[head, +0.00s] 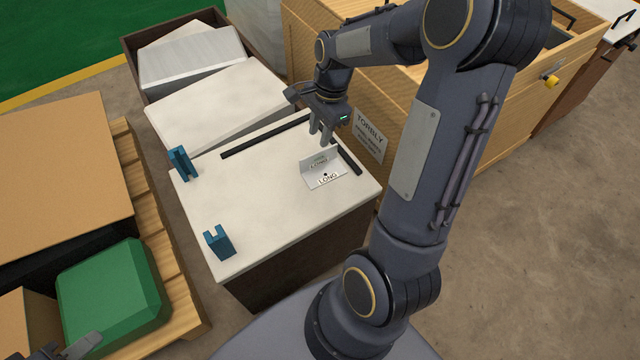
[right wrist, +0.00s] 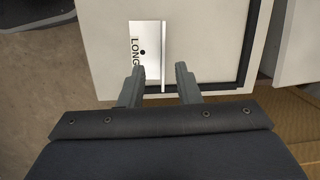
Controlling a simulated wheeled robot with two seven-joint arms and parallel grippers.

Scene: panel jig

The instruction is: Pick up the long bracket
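The long bracket (head: 324,177) is a white L-shaped piece marked LONG, lying on the right part of the white table top (head: 250,200) with one flange standing up. It also shows in the right wrist view (right wrist: 146,52), its upright flange edge-on as a thin line. My right gripper (head: 321,138) is above and behind the bracket in the head view, apart from it. Its fingers are spread and empty in the right wrist view (right wrist: 162,72), with the flange's line between the fingertips in the picture. My left gripper (head: 82,346) is at the bottom left corner, mostly cut off.
Two blue slotted blocks (head: 182,163) and (head: 218,242) stand along the table's left side. Black strips (head: 265,137) edge the back and right. Pale panels (head: 215,105) lie behind. A green case (head: 112,295) and cardboard box (head: 60,160) sit left. The table's middle is clear.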

